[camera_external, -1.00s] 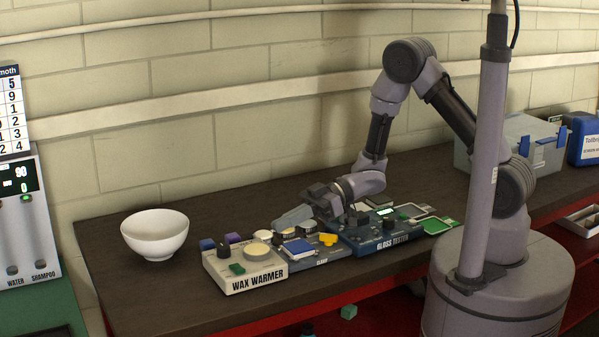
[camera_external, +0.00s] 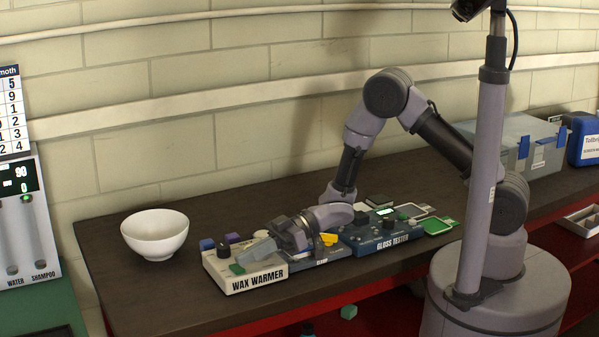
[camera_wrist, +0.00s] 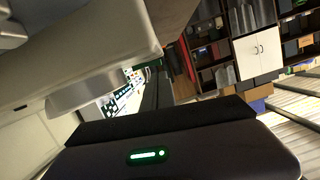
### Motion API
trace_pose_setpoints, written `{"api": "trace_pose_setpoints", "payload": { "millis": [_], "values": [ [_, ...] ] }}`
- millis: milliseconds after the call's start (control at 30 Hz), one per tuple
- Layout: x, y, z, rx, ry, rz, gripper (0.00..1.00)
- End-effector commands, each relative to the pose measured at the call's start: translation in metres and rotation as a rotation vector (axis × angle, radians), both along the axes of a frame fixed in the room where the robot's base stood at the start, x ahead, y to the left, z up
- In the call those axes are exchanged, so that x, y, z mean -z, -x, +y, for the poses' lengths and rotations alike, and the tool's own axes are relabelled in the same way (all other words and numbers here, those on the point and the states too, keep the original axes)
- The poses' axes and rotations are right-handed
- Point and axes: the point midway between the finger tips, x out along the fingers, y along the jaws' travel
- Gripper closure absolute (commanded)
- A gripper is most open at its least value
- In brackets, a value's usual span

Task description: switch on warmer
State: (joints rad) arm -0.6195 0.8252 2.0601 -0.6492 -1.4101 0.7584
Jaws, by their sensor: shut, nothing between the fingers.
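The wax warmer (camera_external: 226,284) is a cream box at the front of the dark bench in the external view, with "WAX WARMER" on its front face. It has a dark knob (camera_external: 222,253) on top at the left. A green switch (camera_external: 236,269) at its front left shows only in part, behind my fingertips. My gripper (camera_external: 245,259) is shut and empty, reaching low from the right over the top of the warmer. Its tips are at or just above the green switch; I cannot tell if they touch.
The gloss tester (camera_external: 385,247) stands to the right, with another blue device (camera_external: 335,254) carrying a yellow part between it and the warmer. A white bowl (camera_external: 155,236) stands to the left. The bench between bowl and wall is clear.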

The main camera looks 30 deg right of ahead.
Motion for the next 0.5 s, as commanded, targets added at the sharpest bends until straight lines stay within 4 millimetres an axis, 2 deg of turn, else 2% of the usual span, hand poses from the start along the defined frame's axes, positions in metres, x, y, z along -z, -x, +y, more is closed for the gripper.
{"api": "trace_pose_setpoints", "payload": {
  "millis": [400, 500],
  "values": [
    [0.006, 0.001, 0.0, 0.0, -0.001, -0.002, 1.0],
    [0.015, 0.003, 0.0, -0.001, 0.0, -0.002, 1.0]
  ]
}}
